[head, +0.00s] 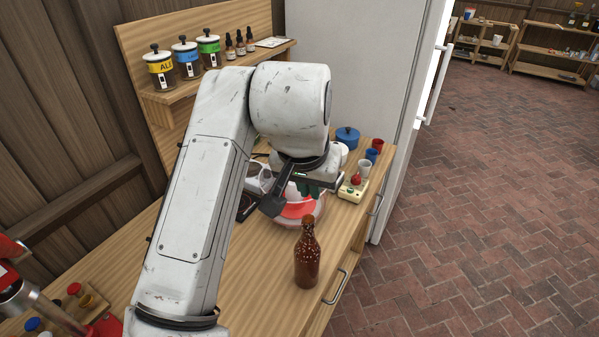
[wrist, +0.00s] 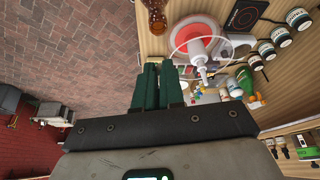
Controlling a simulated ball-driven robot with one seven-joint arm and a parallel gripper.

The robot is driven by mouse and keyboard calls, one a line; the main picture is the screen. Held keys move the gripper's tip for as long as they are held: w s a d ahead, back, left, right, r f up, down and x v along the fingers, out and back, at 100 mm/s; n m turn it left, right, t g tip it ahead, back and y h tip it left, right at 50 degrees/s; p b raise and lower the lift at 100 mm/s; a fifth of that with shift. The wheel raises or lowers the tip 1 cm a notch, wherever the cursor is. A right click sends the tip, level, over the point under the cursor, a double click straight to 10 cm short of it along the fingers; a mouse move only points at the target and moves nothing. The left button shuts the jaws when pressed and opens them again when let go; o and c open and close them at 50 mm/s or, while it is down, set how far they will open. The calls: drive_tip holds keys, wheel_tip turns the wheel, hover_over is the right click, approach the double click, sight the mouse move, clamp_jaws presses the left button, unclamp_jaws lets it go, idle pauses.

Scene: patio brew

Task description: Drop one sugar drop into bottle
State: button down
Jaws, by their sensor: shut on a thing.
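The brown glass bottle (head: 307,262) with pale specks stands upright on the wooden counter, in front of my gripper in the head view. In the wrist view the bottle (wrist: 157,15) shows at the top edge. My gripper (head: 311,188) is above the counter, over or near a red-and-white round dish (head: 291,219). In the wrist view its dark green fingers (wrist: 160,82) are close together. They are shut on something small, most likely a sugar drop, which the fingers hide. My gripper is apart from the bottle, to its far side.
Labelled jars (head: 160,68) line the shelf. A red device (head: 100,325) is at bottom left.

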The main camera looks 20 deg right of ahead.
drive_tip(key=shift+a, duration=0.25)
drive_tip(key=b, duration=0.5)
hover_over(306, 231)
drive_tip(key=shift+d+f, duration=0.1)
drive_tip(key=shift+f, duration=2.55)
drive_tip(key=shift+p, duration=0.4)
drive_tip(key=c, duration=1.2)
unclamp_jaws()
drive_tip(key=shift+o, duration=0.2)
drive_tip(key=b+v, duration=0.1)
drive_tip(key=v, duration=1)
